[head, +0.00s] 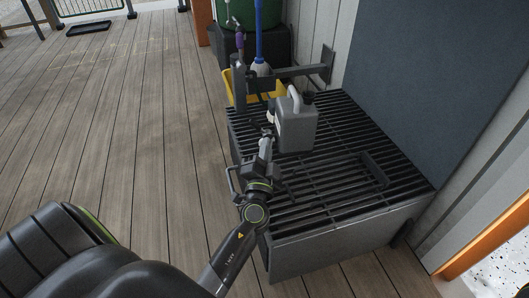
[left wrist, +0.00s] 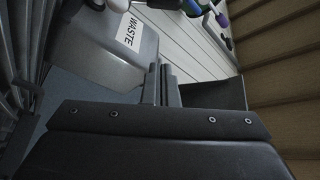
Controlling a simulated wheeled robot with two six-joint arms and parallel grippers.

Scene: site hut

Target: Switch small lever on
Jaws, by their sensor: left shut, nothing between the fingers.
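My left gripper (head: 268,133) is shut and empty, just left of a grey jug (head: 297,127) above a black slatted grate (head: 330,205). Its closed fingers (left wrist: 166,86) show in the left wrist view, below a grey surface with a WASTE label (left wrist: 131,30). I cannot make out the small lever for certain. A small purple-handled piece (head: 240,42) stands beyond the gripper, in front of a green tank (head: 250,12); I cannot tell whether it is the lever. My right gripper is not in view.
A grey bracket (head: 300,71) juts from the wall behind the jug. A yellow bin (head: 233,92) and a blue-handled brush (head: 259,40) stand beyond the grate. Open plank floor (head: 130,110) lies to the left. A dark panel (head: 440,80) rises at the right.

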